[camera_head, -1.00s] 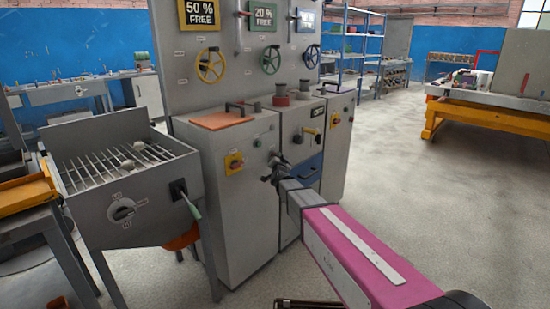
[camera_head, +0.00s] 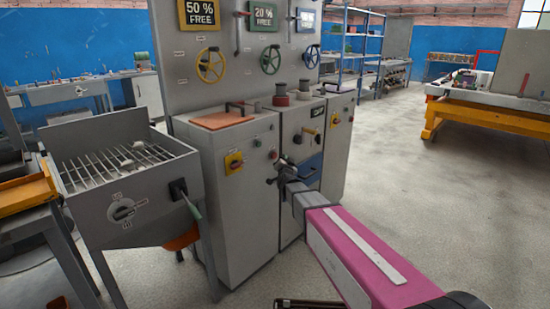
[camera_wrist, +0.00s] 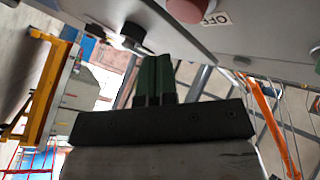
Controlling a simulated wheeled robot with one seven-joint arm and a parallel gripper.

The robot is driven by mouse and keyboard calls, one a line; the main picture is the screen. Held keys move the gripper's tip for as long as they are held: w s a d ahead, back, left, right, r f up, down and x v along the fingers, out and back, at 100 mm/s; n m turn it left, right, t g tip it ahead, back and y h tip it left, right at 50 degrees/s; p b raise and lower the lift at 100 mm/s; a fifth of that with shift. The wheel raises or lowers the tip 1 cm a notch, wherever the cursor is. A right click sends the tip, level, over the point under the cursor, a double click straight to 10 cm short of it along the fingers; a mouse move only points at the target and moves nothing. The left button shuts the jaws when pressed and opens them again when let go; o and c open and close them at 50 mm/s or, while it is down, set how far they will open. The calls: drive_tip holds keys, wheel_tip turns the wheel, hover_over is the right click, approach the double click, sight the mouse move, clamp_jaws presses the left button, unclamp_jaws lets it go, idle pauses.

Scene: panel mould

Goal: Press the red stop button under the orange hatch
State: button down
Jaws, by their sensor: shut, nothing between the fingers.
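The orange hatch (camera_head: 222,121) lies flat and closed on top of the left grey cabinet (camera_head: 238,205), with a dark bar handle (camera_head: 240,106) near it. No button under the hatch can be seen. My gripper (camera_head: 271,181) is shut and empty, in front of the cabinet's right side and below the hatch. In the wrist view its green fingers (camera_wrist: 154,80) are together. A red round button (camera_wrist: 185,9) beside an OFF label (camera_wrist: 216,18) shows on the panel there, apart from the fingers. A small red button (camera_head: 273,155) sits on the cabinet's front.
A yellow panel with a red rotary switch (camera_head: 234,161) is on the cabinet front. A grill box (camera_head: 125,185) with a green-handled lever (camera_head: 190,207) stands at left. Handwheels (camera_head: 210,65) are on the upright panel behind. The floor (camera_head: 420,200) at right is open.

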drive_tip(key=shift+s+d, duration=0.9)
drive_tip(key=shift+d, duration=0.25)
